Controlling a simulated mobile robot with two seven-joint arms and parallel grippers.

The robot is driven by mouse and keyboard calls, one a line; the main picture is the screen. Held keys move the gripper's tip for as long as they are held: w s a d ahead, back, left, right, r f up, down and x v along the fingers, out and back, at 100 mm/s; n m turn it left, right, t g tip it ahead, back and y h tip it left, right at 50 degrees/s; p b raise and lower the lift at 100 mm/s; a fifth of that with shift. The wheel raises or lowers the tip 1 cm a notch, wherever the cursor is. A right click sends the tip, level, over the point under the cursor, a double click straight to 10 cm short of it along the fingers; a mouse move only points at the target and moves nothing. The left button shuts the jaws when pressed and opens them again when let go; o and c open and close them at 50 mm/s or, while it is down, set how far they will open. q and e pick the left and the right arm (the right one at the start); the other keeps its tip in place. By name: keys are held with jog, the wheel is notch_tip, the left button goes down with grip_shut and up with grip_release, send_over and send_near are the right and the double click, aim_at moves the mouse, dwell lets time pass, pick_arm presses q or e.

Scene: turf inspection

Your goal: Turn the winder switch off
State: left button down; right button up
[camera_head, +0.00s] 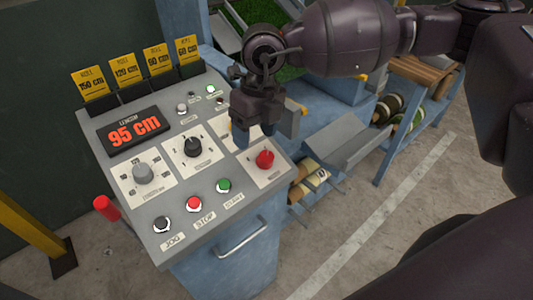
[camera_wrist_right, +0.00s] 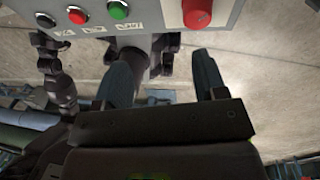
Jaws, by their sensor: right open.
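The control panel (camera_head: 150,232) has a red rotary knob (camera_head: 265,158) on a white plate at its right side. I take this knob to be the winder switch; its label is too small to read. The knob also shows at the top edge of the right wrist view (camera_wrist_right: 197,13), partly cut off. My right gripper (camera_head: 254,136) hangs over the panel, just behind and left of the red knob in the head view. Its two fingers are spread with nothing between them in the wrist view (camera_wrist_right: 162,80). My left gripper is not clearly visible.
A black knob (camera_head: 192,146), a grey knob (camera_head: 143,173) and green (camera_head: 223,185), red (camera_head: 194,203) and black (camera_head: 162,223) buttons crowd the panel. A display (camera_head: 133,131) reads 95 cm. A metal handle (camera_head: 242,238) juts from the front.

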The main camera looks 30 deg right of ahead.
aim_at(267, 155)
jog(key=shift+t+h, duration=0.3)
jog(key=shift+h, duration=0.6)
jog(key=d+f, duration=0.1)
jog(key=f, duration=0.1)
jog(key=w+d+f, duration=0.1)
jog(key=f, duration=0.2)
jog(key=d+f, duration=0.1)
jog(key=f, duration=0.2)
jog(key=shift+w+d+f, duration=0.1)
jog(key=shift+w+f, duration=0.1)
jog(key=shift+f, duration=0.55)
jog(key=shift+c, duration=0.3)
jog(key=c, duration=0.9)
jog(key=shift+o, duration=0.2)
